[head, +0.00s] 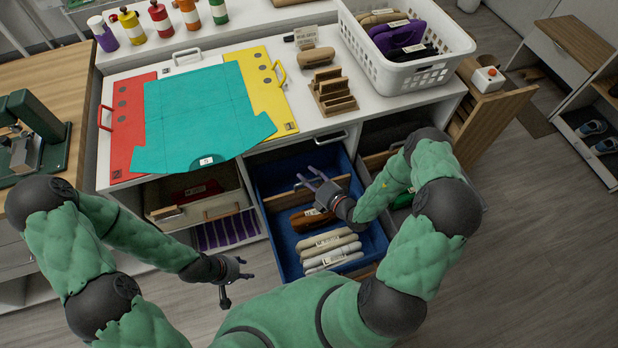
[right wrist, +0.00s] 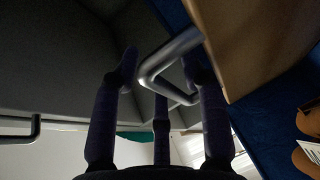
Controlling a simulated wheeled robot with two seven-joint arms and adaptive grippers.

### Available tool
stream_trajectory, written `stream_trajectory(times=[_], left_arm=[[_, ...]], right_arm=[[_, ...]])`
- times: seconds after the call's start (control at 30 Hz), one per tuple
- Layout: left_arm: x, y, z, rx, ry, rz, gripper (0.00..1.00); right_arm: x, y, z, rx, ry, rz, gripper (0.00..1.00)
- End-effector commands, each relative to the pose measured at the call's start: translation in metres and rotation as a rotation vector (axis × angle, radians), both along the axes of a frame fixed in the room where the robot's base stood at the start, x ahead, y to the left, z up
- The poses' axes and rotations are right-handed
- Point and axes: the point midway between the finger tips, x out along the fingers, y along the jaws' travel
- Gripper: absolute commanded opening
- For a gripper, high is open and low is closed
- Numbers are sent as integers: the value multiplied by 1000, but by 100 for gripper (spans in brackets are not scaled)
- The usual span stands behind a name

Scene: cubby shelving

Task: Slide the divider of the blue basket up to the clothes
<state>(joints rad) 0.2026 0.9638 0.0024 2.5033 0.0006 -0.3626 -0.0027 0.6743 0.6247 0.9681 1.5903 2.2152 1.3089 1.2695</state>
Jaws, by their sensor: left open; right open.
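The blue basket (head: 262,178) is pulled out below the counter in the head view. Its wooden divider (head: 281,200) stands crosswise behind the folded clothes: brown ones (head: 303,222), then cream ones (head: 330,250) towards the front. A gap shows between divider and brown clothes in the right wrist view. My right gripper (head: 309,179) is open at the divider; in the right wrist view its fingers (right wrist: 160,75) are spread around the divider's grey metal handle (right wrist: 160,70), with the wooden panel (right wrist: 260,40) to the right. Contact cannot be told. My left gripper (head: 240,275) is open and empty, left of the basket.
A beige basket (head: 160,200) is on the left, and a dark grey basket (head: 375,135) is on the right behind my right arm. The counter above holds a teal folding board (head: 200,115) and a white laundry basket (head: 400,75).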

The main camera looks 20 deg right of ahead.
Motion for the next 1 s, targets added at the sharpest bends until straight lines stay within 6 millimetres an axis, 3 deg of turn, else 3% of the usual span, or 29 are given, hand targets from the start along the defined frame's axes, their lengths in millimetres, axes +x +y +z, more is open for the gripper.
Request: stream_trajectory(times=[0.13, 0.3, 0.57, 1.0], left_arm=[[0, 0, 0, 0, 0, 0, 46], [0, 0, 0, 0, 0, 0, 46], [0, 0, 3, 0, 0, 0, 46], [0, 0, 30, 0, 0, 0, 46]], right_arm=[[0, 0, 0, 0, 0, 0, 44], [0, 0, 0, -1, -1, 0, 0], [-4, 0, 1, -1, -1, 0, 0], [-86, 2, 2, 0, -3, -4, 0]])
